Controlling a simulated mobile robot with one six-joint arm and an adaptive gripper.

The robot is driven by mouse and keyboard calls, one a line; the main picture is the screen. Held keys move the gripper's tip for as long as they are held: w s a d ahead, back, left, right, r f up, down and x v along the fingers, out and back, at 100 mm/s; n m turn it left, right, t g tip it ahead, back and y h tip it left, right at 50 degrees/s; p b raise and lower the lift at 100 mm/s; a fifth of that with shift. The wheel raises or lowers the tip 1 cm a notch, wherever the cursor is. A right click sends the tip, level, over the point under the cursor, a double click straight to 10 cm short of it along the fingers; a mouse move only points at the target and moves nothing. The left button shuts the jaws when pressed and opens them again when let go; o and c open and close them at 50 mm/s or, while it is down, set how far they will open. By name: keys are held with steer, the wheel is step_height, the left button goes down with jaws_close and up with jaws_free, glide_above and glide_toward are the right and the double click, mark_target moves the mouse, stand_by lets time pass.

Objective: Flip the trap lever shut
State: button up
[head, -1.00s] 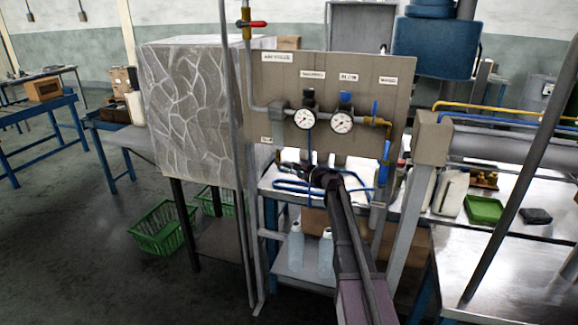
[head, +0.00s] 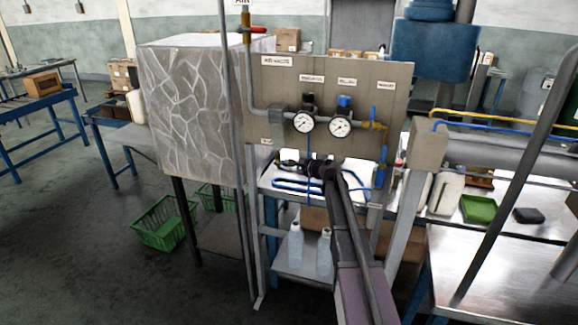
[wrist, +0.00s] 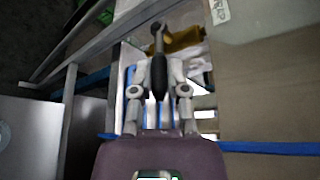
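In the wrist view a lever with a black grip (wrist: 158,77) and a grey metal end lies between the two grey fingers of my gripper (wrist: 159,78). The fingers stand close on both sides of the grip. I cannot tell whether they press on it. In the head view my gripper (head: 290,165) is small and dark, at the lower left edge of the gauge board (head: 360,105). The lever is hard to make out there against the fingers.
Two round gauges (head: 304,122) sit on the board above my arm. Blue tubing (head: 295,184) runs around the gripper. A stone-patterned box (head: 190,110) stands left, behind a grey upright pipe (head: 234,130). Clear bottles (head: 296,240) stand on a lower shelf.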

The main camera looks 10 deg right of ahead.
steer(key=o, duration=0.4)
steer(key=shift+c, duration=0.2)
steer(key=shift+f+b, duration=0.3)
steer(key=shift+b, duration=0.4)
steer(key=shift+f+t+y+b, duration=0.2)
steer(key=shift+t+y+b, duration=0.15)
steer(key=shift+b, duration=0.3)
steer(key=s+d+m+t+y+b, duration=0.15)
steer(key=s+d+b, duration=0.25)
steer(key=s+d, duration=0.6)
steer(key=s+a+f+n+g+h+p, duration=0.2)
steer(key=s+a+f+n+g+p, duration=0.1)
steer(key=s+a, duration=0.5)
steer(key=s+a+f+n+g+h+p, duration=0.3)
steer(key=s+a+f+n+g, duration=0.3)
steer(key=s+a+n+g, duration=0.2)
steer(key=shift+s+a+f+n+p, duration=0.3)
steer(key=shift+s+a+n, duration=0.25)
steer(key=shift+s+n, duration=0.6)
